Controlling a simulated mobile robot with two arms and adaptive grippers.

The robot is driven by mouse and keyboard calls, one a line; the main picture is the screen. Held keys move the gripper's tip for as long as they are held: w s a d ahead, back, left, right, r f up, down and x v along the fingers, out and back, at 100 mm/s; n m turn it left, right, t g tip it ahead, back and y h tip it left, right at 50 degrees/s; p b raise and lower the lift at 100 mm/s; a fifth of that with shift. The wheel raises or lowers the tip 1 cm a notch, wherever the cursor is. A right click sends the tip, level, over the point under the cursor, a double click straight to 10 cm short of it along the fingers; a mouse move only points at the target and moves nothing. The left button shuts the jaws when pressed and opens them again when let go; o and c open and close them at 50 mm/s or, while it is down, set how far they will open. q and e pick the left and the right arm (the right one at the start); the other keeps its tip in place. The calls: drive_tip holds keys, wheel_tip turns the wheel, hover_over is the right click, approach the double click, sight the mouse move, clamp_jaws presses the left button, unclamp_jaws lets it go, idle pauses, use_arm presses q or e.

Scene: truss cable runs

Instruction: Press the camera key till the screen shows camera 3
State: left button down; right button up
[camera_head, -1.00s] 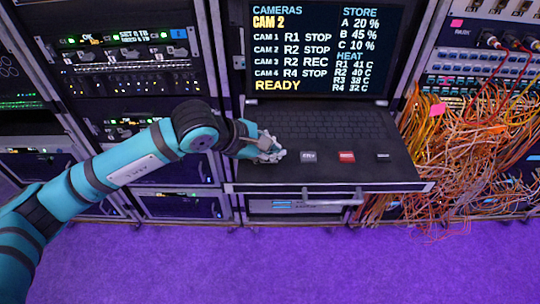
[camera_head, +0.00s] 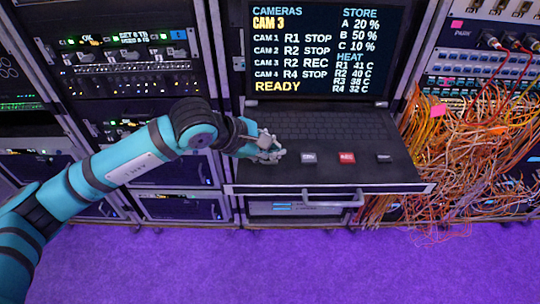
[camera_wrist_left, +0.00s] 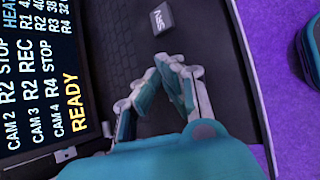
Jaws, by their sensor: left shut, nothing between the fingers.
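The screen (camera_head: 318,50) reads CAM 3 in yellow under CAMERAS, with READY at the bottom; part of it also shows in the left wrist view (camera_wrist_left: 40,75). My left gripper (camera_head: 276,156) is shut and empty, low over the left part of the keyboard drawer (camera_head: 270,177). It also shows in the left wrist view (camera_wrist_left: 178,64), fingertips together near the drawer surface. I see no camera key; the spot under the gripper is hidden, and I cannot tell whether the fingers touch a key there. My right gripper is not in view.
Right of the gripper sit a grey key (camera_head: 308,158), a red REC key (camera_head: 347,158) and a dark key (camera_head: 384,158). A handle (camera_head: 333,198) runs along the drawer front. Tangled orange cables (camera_head: 455,150) hang at the right. The purple floor in front is clear.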

use_arm(q)
drive_tip(key=shift+r, duration=0.4)
drive_tip(key=shift+r+p, duration=0.8)
drive_tip(key=shift+r, duration=1.7)
